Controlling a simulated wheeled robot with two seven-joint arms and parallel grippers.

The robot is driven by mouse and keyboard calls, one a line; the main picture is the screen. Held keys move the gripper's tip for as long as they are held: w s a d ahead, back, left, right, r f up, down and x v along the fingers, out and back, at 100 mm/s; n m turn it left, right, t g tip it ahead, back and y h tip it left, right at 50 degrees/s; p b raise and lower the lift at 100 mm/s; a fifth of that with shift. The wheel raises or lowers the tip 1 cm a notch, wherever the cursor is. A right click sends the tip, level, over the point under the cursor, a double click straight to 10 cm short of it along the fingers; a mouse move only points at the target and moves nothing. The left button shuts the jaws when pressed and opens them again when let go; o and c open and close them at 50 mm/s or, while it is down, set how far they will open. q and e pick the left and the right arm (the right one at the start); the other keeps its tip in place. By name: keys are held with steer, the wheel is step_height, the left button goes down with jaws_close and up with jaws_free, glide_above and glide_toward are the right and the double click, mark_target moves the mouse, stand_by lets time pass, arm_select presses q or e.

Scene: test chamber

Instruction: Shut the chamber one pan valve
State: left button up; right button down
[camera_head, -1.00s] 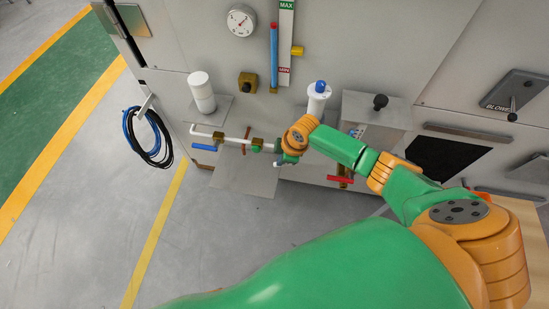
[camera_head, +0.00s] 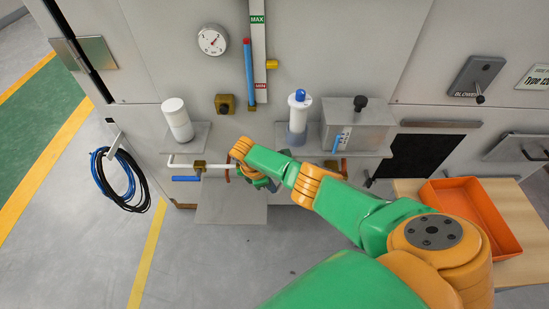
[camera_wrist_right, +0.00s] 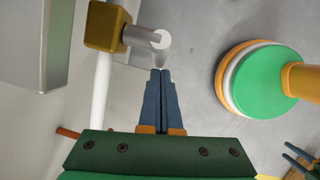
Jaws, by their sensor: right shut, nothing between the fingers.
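A white pipe (camera_head: 181,163) runs along the machine front, with a brass valve body (camera_head: 199,166), a blue handle (camera_head: 186,179) and a reddish handle (camera_head: 227,175). I cannot tell which is the chamber one pan valve. My right gripper (camera_head: 268,185) is low at the pipe's right part, partly hidden behind my wrist. In the right wrist view its blue fingers (camera_wrist_right: 161,73) are shut and empty, tips just below a grey cylindrical stub (camera_wrist_right: 147,37) on a brass block (camera_wrist_right: 107,27). Blue prongs (camera_wrist_right: 300,157) at that view's lower right may be my left gripper; its opening is unclear.
Shelves with a white cylinder (camera_head: 177,119), a white bottle with blue cap (camera_head: 299,112) and a grey box (camera_head: 357,130) sit above the pipe. Coiled hoses (camera_head: 120,180) hang left. An orange tray (camera_head: 505,250) lies on a wooden surface at right. The left floor is free.

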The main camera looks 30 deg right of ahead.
steer(key=shift+s+d+f, duration=0.15)
steer(key=shift+d+f, duration=0.05)
steer(key=shift+f, duration=0.15)
stand_by(0.8)
arm_select(q)
steer(key=shift+r, duration=0.15)
arm_select(e)
steer(key=shift+r, duration=0.1)
stand_by(0.7)
